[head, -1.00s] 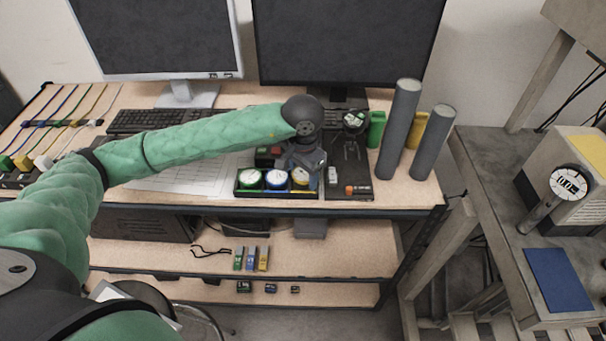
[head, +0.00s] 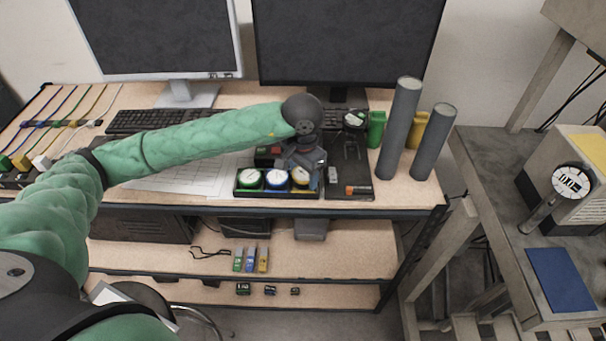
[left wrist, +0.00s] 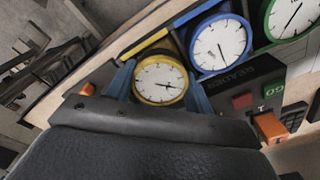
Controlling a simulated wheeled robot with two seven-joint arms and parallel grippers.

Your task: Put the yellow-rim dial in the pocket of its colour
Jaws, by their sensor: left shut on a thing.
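The yellow-rim dial (left wrist: 160,80) has a white face and shows between the two blue fingers of my left gripper (left wrist: 163,88) in the left wrist view. The left gripper is shut on it. In the head view this dial (head: 300,175) is at the right end of the dark tray (head: 262,194), partly hidden by my left gripper (head: 302,166). The blue-rim dial (head: 276,179) and the green-rim dial (head: 249,179) sit beside it in the tray. A yellow strip (left wrist: 146,43) shows beside the dial in the wrist view. Whether the dial touches the pocket floor I cannot tell.
A dark panel with an orange part (head: 357,190) lies right of the tray. Grey cylinders (head: 400,130) stand further right. A keyboard (head: 150,120) and monitors are behind. Red and green buttons (left wrist: 272,90) are near the dials in the wrist view.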

